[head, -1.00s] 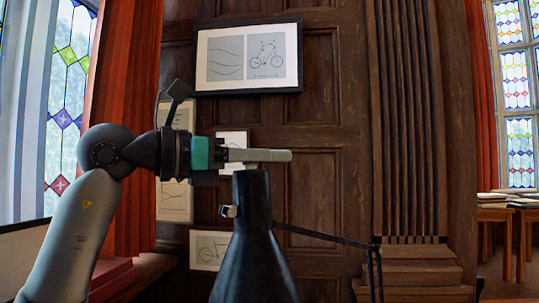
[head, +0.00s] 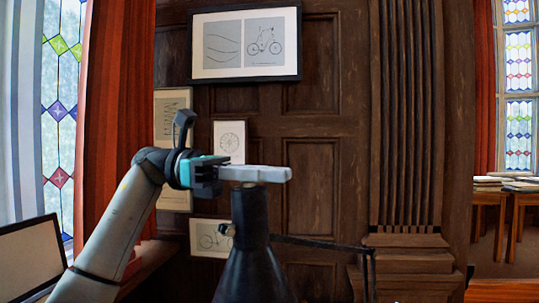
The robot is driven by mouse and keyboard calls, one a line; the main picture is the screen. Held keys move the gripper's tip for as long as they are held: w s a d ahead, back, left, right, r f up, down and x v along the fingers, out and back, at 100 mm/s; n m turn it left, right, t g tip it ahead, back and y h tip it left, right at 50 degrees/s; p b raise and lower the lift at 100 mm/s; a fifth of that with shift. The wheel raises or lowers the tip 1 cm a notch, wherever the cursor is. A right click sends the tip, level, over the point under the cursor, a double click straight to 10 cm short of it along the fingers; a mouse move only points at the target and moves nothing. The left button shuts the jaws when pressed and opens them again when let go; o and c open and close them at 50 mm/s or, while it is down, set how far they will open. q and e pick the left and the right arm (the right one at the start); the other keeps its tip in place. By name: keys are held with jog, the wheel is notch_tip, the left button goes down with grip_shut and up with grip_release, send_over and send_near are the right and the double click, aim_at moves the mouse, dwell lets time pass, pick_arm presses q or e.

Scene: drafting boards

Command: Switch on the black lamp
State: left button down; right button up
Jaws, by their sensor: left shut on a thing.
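The black lamp (head: 254,268) has a conical shade with a narrow neck, and a thin dark arm runs from it to the right. A small knob (head: 227,230) sticks out on the left of the neck. My left gripper (head: 266,174) comes in from the left, with its pale fingers lying level across the top of the neck. It is shut on the lamp's top, and the fingers hide the part between them. Whether the lamp is lit cannot be seen, since the shade's opening is out of view. My right gripper is not in view.
A panelled wooden wall with framed drawings (head: 246,42) stands behind the lamp. A white board (head: 28,262) is at the lower left, by a red curtain (head: 116,110) and window. Tables with papers (head: 505,184) stand far right. Space right of the fingers looks clear.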

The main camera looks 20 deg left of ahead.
pick_arm(q)
jog(key=shift+s+m+g+p, duration=0.2)
jog(key=shift+m+g+p, duration=0.35)
jog(key=shift+g, duration=0.3)
jog(key=shift+s+m+g+p, duration=0.15)
jog(key=shift+m+g+p, duration=0.3)
jog(key=shift+m+g, duration=0.3)
jog(key=c, duration=1)
grip_release()
jog(key=a, duration=0.3)
jog(key=w+a+b, duration=0.1)
jog(key=a, duration=0.1)
jog(key=shift+a, duration=0.1)
jog(key=shift+w+a, duration=0.15)
jog(key=shift+a, duration=0.95)
